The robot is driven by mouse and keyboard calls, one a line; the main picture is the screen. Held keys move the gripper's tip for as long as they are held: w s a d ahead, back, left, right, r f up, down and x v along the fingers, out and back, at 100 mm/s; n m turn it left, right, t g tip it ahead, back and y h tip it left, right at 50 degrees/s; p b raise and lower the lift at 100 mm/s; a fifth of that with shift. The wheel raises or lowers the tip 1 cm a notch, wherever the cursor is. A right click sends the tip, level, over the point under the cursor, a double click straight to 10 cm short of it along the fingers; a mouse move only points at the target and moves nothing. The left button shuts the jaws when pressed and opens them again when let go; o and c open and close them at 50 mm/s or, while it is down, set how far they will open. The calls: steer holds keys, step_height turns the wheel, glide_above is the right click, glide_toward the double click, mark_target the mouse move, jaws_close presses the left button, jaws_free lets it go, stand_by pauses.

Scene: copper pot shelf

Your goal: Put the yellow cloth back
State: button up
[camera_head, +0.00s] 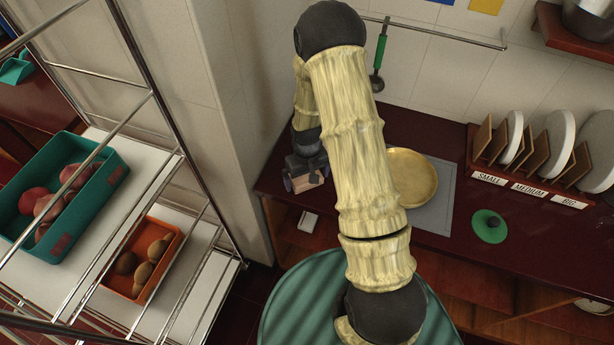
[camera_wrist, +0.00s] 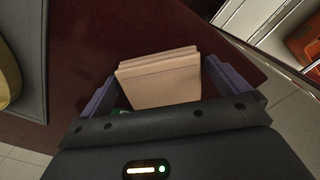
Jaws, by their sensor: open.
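My gripper (camera_head: 306,181) is open above the left end of the dark red counter, pointing down. In the wrist view a pale tan, layered, block-like thing (camera_wrist: 160,82) stands between the two purple-grey fingers. I cannot tell whether the fingers touch it, or whether it is a folded cloth or wood. A small green bit shows at its lower left. A flat yellow square (camera_head: 487,4) is on the back wall, cut by the top edge; I cannot tell whether it is cloth. No other yellow cloth is clear, and my arm hides part of the counter.
A brass pan (camera_head: 411,178) rests on a grey plate right of my gripper. Further right are a green lid (camera_head: 489,226) and a labelled rack (camera_head: 530,186) with lids. A wire shelf with a teal crate (camera_head: 100,155) and an orange crate (camera_head: 172,238) stands left.

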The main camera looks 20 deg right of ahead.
mark_target(307, 179)
step_height(307, 179, up, 12)
steer(key=b, duration=0.2)
steer(key=shift+r, duration=0.15)
stand_by(0.7)
steer(key=s+r+m+t, duration=0.1)
steer(key=s+r, duration=0.3)
steer(key=s, duration=0.2)
steer(key=s+r+t, duration=0.1)
steer(key=s+r, duration=0.3)
steer(key=s, duration=0.3)
steer(key=shift+s+r+m+t, duration=0.2)
steer(key=shift+r+m+t, duration=0.1)
steer(key=shift+m, duration=0.1)
